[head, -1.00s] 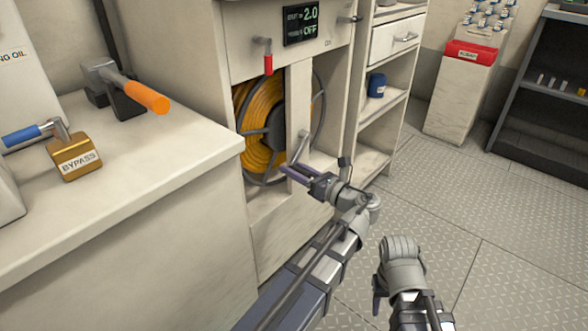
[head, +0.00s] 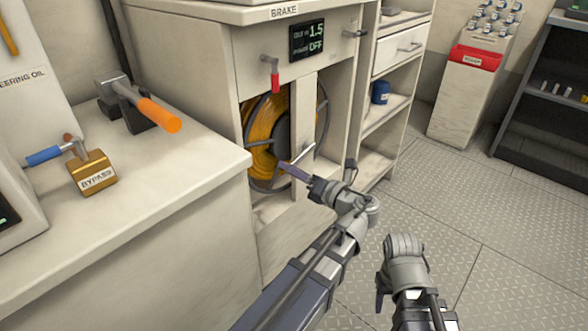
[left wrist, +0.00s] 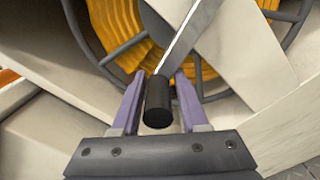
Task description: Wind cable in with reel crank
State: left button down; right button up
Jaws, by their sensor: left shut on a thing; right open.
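The cable reel (head: 262,125) with yellow-orange cable stands in an opening of the white cabinet, partly behind a white upright. A silver crank arm (head: 304,153) shows in front of it. In the left wrist view, the crank arm (left wrist: 188,38) ends in a black cylindrical grip (left wrist: 158,104). My left gripper (head: 287,168) is shut on that grip, with one purple finger on each side (left wrist: 155,100). The display (head: 307,41) above the reel reads 1.5 out and power OFF. My right gripper (head: 381,285) is open and empty over the floor, its fingers mostly hidden.
A red-handled lever (head: 273,75) hangs on the cabinet front below the BRAKE label. The left counter holds an orange-handled lever (head: 158,114) and a brass BYPASS block (head: 92,174). Shelves with a blue can (head: 380,92) stand right of the reel. The floor at right is clear.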

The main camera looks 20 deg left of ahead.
pick_arm(q)
jog(key=shift+s+r+m, duration=0.1)
jog(key=shift+r+m, duration=0.3)
jog(key=shift+r, duration=0.05)
jog(key=c, duration=0.6)
grip_release()
